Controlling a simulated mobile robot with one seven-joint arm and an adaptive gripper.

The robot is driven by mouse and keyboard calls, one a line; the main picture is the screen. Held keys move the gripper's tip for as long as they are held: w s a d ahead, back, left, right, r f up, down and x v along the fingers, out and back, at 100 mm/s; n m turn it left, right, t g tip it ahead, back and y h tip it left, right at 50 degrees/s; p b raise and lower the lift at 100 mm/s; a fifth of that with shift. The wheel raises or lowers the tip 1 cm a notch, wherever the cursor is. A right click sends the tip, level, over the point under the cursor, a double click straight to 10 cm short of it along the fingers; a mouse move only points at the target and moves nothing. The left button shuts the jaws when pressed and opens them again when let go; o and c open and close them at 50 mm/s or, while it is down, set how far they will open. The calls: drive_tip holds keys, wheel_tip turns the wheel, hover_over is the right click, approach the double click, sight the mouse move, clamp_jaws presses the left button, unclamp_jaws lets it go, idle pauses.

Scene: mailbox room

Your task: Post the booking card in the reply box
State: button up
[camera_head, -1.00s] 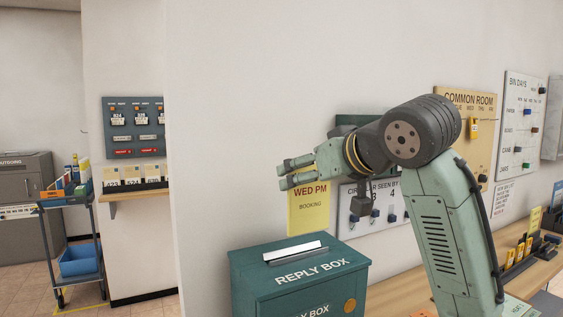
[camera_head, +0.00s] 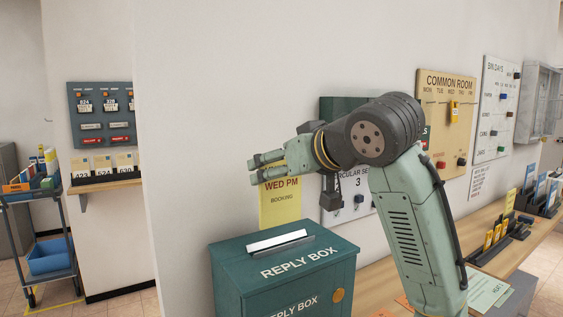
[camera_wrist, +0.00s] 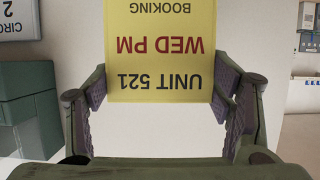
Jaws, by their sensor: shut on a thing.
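The booking card (camera_head: 280,208) is yellow, with red "WED PM" and dark "BOOKING" print. It hangs down from my gripper (camera_head: 256,168), which is shut on its upper part. In the wrist view the card (camera_wrist: 160,72) sits between the two fingers, its print upside down, with "UNIT 521" nearest the gripper. The reply box (camera_head: 325,277) is dark green with white lettering and a pale slot (camera_head: 277,241) on its top. The card's lower edge shows just above the back of the box top in the picture. Whether it lines up with the slot cannot be told.
A wooden counter (camera_head: 380,285) runs right of the box, with several card holders. Boards hang on the wall behind, including the common room board (camera_head: 445,110). A blue trolley (camera_head: 45,225) and a shelf (camera_head: 110,186) stand left.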

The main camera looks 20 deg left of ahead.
sight(282, 198)
drive_tip(key=shift+f+b, duration=1.65)
drive_tip(key=shift+f, duration=1.1)
drive_tip(key=shift+d+f, duration=0.1)
drive_tip(key=shift+f, duration=0.1)
drive_tip(key=shift+f+b, duration=1.75)
drive_tip(key=shift+f, duration=0.9)
drive_tip(key=o, duration=1)
drive_tip(key=shift+s+r, duration=0.1)
drive_tip(key=v, duration=1.2)
